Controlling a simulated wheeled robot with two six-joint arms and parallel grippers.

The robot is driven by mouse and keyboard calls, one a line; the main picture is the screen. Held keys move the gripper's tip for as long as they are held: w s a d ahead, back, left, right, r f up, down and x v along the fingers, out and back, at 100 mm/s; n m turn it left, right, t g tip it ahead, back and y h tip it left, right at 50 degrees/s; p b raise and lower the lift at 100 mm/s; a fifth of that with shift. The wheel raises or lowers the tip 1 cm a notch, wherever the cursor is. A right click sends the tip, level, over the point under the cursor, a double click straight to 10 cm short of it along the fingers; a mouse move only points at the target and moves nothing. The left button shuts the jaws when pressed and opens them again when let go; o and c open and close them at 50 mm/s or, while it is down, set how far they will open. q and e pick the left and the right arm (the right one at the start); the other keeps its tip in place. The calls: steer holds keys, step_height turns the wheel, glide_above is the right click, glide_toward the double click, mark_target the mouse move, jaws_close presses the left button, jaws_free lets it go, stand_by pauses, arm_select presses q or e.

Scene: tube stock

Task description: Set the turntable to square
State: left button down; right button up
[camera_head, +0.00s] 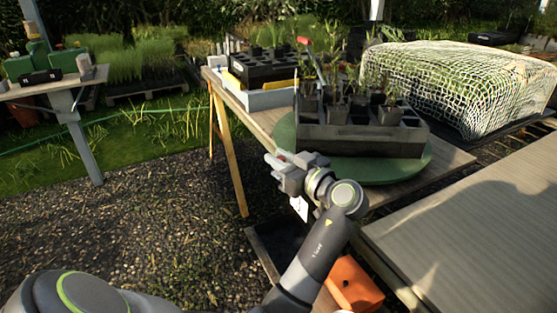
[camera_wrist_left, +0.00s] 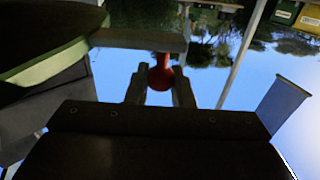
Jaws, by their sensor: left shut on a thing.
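The turntable (camera_head: 385,172) is a green disc on the wooden table. A dark grey crate (camera_head: 360,141) with several potted plants stands on it. The crate's front side runs nearly level across the head view, at an angle to the table's slanting edges. My left gripper (camera_head: 283,168) is at the turntable's near left edge. In the left wrist view its fingers (camera_wrist_left: 160,90) are shut on a red knob (camera_wrist_left: 160,72). The green rim of the turntable (camera_wrist_left: 55,62) shows at upper left there. How the knob joins the turntable is hidden. My right gripper is not in view.
A black tray (camera_head: 262,70) on a white box (camera_head: 262,99) stands at the table's far left end. An orange box (camera_head: 352,285) lies below the table. A grey bench (camera_head: 470,225) fills the right.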

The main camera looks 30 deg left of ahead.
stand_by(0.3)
arm_select(q)
steer(key=c, duration=1.3)
jaws_free()
